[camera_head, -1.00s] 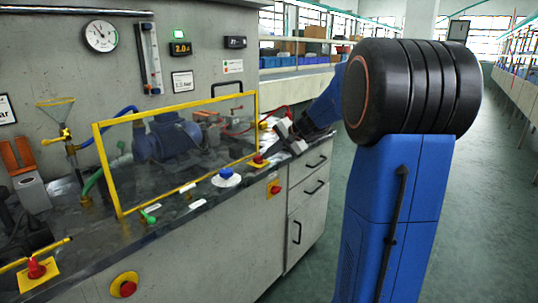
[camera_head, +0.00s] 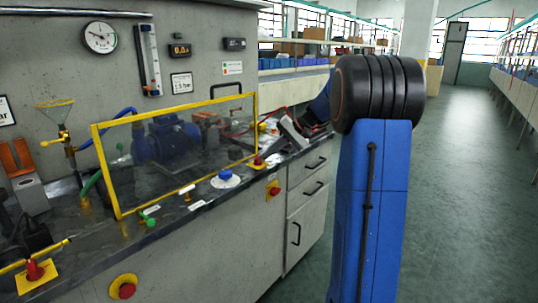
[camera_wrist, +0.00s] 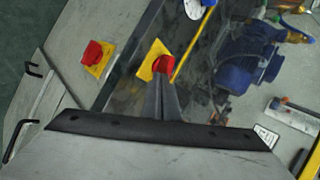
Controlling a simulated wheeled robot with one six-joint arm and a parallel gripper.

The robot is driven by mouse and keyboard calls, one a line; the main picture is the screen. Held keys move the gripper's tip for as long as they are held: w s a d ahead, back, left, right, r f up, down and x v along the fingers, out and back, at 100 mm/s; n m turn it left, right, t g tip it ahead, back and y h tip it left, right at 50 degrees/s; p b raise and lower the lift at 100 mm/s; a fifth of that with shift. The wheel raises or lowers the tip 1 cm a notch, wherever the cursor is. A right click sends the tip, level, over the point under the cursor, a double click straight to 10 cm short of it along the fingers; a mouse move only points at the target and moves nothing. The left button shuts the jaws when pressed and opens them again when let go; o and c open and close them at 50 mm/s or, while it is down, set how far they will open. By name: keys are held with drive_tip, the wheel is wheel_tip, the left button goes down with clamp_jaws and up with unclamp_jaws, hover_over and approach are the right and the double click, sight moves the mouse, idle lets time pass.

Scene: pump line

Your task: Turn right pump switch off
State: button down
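The right pump switch is a red knob on a yellow plate (camera_head: 258,161) on the bench top near its front edge. In the wrist view its red knob (camera_wrist: 164,67) shows right at the fingertips, with the yellow plate around it. My gripper (camera_wrist: 165,82) has its two fingers close together, pointing at the knob. The tips overlap the knob's edge in the picture; I cannot tell whether they touch it. In the head view my grey gripper (camera_head: 288,132) is tilted over the bench, to the right of the switch. The digital display (camera_head: 180,50) appears to read 0.0.
A second red knob on a yellow plate (camera_head: 274,188) is on the bench front. A blue-topped white dial (camera_head: 225,178) and a green handle (camera_head: 148,217) sit along the edge. A yellow-framed clear guard (camera_head: 180,150) stands before the blue pump (camera_head: 172,138). Another red switch (camera_head: 36,270) is at left.

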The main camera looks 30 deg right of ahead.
drive_tip(key=n+g, duration=0.1)
drive_tip(key=w+n+g+y, duration=0.1)
drive_tip(key=n, duration=0.1)
drive_tip(key=n+g, duration=0.1)
drive_tip(key=shift+w+d+y, duration=0.15)
drive_tip(key=shift+w+y, duration=0.15)
drive_tip(key=shift+w, duration=0.1)
drive_tip(key=shift+w+a, duration=0.3)
drive_tip(key=shift+w, duration=0.65)
drive_tip(key=shift+w+a, duration=0.15)
drive_tip(key=shift+w, duration=0.1)
drive_tip(key=shift+s+a, duration=0.15)
drive_tip(key=shift+a, duration=0.05)
drive_tip(key=shift+s+a+f, duration=0.2)
drive_tip(key=shift+s+a, duration=0.15)
drive_tip(key=shift+a, duration=0.05)
drive_tip(key=v, duration=1.8)
drive_tip(key=shift+w+d, duration=0.2)
drive_tip(key=shift+w, duration=0.15)
